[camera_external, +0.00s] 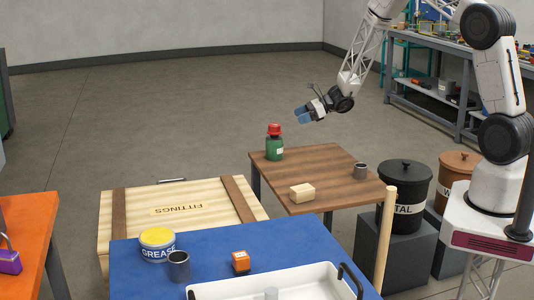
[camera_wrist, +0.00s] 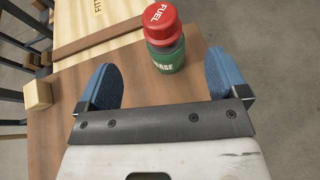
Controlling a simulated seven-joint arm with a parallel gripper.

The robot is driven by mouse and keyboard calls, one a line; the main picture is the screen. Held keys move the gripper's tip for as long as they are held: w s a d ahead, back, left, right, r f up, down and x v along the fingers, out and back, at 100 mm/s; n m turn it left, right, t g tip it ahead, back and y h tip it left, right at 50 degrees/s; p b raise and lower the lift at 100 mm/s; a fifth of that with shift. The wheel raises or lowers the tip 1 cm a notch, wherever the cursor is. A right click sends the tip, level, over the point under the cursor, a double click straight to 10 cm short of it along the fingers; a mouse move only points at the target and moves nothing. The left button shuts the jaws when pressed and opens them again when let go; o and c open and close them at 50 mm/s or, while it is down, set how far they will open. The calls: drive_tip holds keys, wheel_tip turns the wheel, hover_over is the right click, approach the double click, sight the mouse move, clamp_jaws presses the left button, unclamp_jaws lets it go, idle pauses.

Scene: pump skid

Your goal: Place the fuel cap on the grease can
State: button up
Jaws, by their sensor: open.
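The red fuel cap (camera_external: 274,128) sits on top of a green container (camera_external: 275,149) at the far left corner of the brown table. My gripper (camera_external: 303,115) is open and empty, above and slightly right of the cap. Its blue fingers (camera_wrist: 161,65) are apart, with the cap ahead between them, untouched.
The blue table (camera_external: 215,238) holds a dark cup (camera_external: 179,266), an orange box (camera_external: 240,261) and a white tray (camera_external: 205,292).

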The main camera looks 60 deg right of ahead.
idle(0.4)
drive_tip(key=s+a+r+n+g+y, duration=0.1)
drive_tip(key=s+a+r+n+g, duration=0.3)
drive_tip(key=s+a+r+n, duration=0.5)
drive_tip(key=s+a+r+n+g, duration=0.3)
drive_tip(key=s+a+r+n, duration=0.2)
drive_tip(key=s+a+r, duration=0.85)
drive_tip(key=s+a+r+n+g+h, duration=0.35)
drive_tip(key=s+r+n, duration=0.55)
drive_tip(key=s, duration=0.4)
drive_tip(key=s+r+n+t+h, duration=0.1)
drive_tip(key=s+r+n+h, duration=0.1)
drive_tip(key=s, duration=0.6)
drive_tip(key=s+r+n+t+h, duration=0.1)
drive_tip(key=s+n+h, duration=0.2)
drive_tip(key=s, duration=0.5)
drive_tip(key=shift+d+r+n, duration=0.35)
drive_tip(key=shift+d+n, duration=0.1)
drive_tip(key=shift+n, duration=0.05)
